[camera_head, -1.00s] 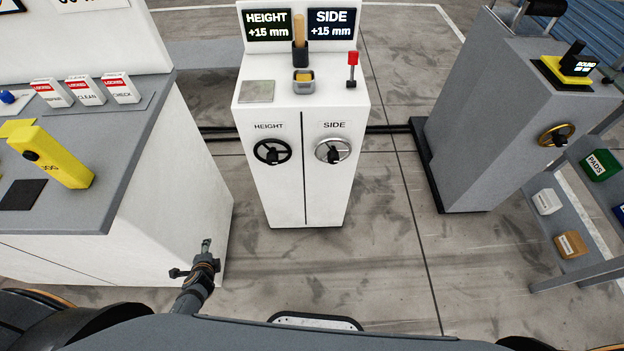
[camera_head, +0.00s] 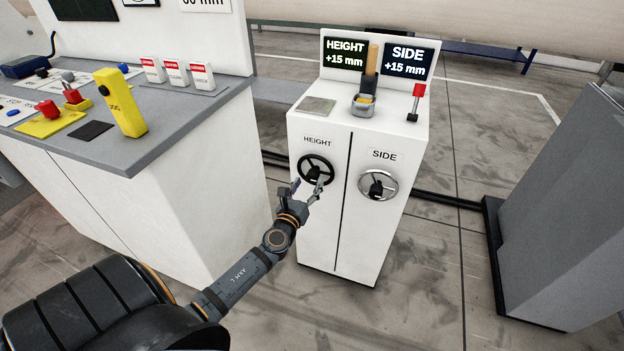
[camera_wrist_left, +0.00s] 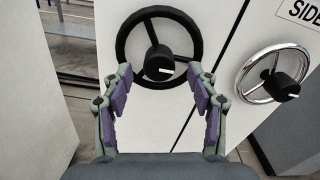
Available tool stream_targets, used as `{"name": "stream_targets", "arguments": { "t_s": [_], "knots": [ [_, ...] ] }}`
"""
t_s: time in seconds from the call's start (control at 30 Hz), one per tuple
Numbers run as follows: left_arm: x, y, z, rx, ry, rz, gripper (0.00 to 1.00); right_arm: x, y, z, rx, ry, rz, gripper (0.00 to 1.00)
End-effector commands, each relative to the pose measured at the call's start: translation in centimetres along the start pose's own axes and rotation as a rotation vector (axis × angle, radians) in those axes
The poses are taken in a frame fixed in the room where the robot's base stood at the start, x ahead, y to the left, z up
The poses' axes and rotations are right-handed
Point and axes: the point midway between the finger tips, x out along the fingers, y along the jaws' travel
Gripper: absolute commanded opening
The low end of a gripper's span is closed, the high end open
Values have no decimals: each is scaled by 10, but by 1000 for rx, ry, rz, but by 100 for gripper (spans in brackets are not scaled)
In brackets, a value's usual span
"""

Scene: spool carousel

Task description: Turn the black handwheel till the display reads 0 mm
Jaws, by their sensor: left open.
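The black handwheel (camera_head: 316,170) is on the front of the white cabinet (camera_head: 311,241), under the HEIGHT label. The HEIGHT display (camera_head: 345,54) above reads +15 mm. My left gripper (camera_head: 308,186) is open and empty, just in front of the wheel's lower part. In the left wrist view the black handwheel (camera_wrist_left: 158,20) lies ahead, with its hub knob (camera_wrist_left: 158,65) between and beyond the open fingers (camera_wrist_left: 160,82). I cannot tell whether a finger touches the rim. My right gripper is not in view.
A chrome handwheel (camera_head: 378,185) under SIDE sits close to the right; the SIDE display (camera_head: 408,58) reads +15 mm. A red-topped lever (camera_head: 416,101) stands on the cabinet top. A grey bench (camera_head: 150,140) with a yellow device (camera_head: 122,103) is on the left.

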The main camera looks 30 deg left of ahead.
Motion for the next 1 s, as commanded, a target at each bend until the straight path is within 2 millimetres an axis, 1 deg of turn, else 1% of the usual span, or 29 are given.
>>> {"name": "stream_targets", "arguments": {
  "t_s": [0.03, 0.1, 0.2, 0.3, 0.53, 0.93, 1.0],
  "knots": [
    [10, 0, 1, -1, -2, 0, 59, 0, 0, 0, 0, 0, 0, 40],
    [20, 0, 0, -1, -1, 1, 59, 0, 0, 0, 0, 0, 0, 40],
    [29, 0, -1, -1, 0, 0, 59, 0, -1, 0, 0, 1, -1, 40],
    [34, 0, -1, -1, 1, 0, 59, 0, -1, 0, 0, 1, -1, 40],
    [34, 0, -1, -1, 1, 0, 59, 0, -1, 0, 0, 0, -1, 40],
    [34, 0, -1, -1, 1, 0, 5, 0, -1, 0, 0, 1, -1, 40],
    [34, 0, -1, -2, 1, 0, 5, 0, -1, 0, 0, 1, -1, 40]
  ]
}}
